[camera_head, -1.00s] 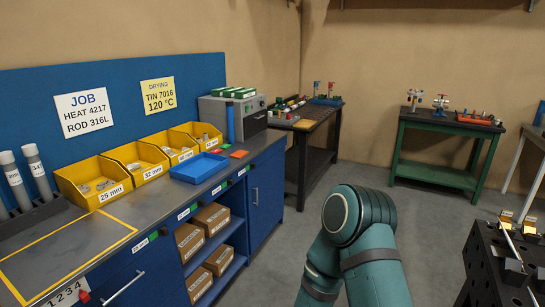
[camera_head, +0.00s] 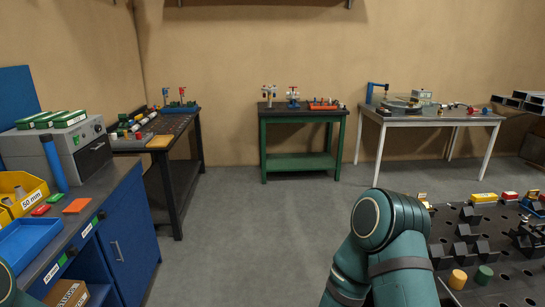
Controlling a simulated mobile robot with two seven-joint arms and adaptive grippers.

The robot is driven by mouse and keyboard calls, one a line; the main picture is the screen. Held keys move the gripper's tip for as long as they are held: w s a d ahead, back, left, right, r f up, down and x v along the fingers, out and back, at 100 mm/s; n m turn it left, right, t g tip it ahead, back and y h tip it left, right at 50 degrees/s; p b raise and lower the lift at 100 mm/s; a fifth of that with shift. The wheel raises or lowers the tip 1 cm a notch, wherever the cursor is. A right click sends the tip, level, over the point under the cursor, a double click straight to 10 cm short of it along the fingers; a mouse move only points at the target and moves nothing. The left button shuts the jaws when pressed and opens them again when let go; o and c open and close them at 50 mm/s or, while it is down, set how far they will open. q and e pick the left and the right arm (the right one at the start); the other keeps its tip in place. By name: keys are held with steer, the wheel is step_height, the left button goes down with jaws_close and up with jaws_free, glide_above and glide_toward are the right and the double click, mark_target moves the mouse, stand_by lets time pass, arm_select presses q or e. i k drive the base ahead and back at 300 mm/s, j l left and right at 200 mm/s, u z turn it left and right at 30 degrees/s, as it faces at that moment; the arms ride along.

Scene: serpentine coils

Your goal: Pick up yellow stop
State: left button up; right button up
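A short yellow cylinder (camera_head: 458,279) stands on the black perforated table (camera_head: 512,287) at the lower right. A similar green cylinder (camera_head: 484,274) stands just to its right. A yellow block (camera_head: 484,198) lies at the far side of the same table. I cannot tell from the picture which yellow piece is called the stop. One of my teal arms rises in front of the table's left side and hides part of it. Neither of my grippers is in view.
Several black blocks (camera_head: 466,232) and a red block (camera_head: 510,196) share the perforated table. A blue cabinet bench (camera_head: 125,230) stands left, a dark bench (camera_head: 185,190) behind it. A green table (camera_head: 304,160) and white table (camera_head: 437,119) stand at the back. The floor between is clear.

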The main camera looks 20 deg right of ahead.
mark_target(458, 278)
steer(key=i+l+z, duration=0.15)
steer(key=i, duration=0.4)
steer(key=i+z, duration=0.2)
steer(key=i, duration=0.3)
steer(key=i+j+z, duration=0.15)
steer(key=i, duration=0.4)
steer(key=i+z, duration=0.2)
steer(key=i, duration=0.3)
steer(key=i+j+z, duration=0.15)
steer(key=i, duration=0.4)
steer(key=j+z, duration=0.1)
steer(key=z, duration=3.15)
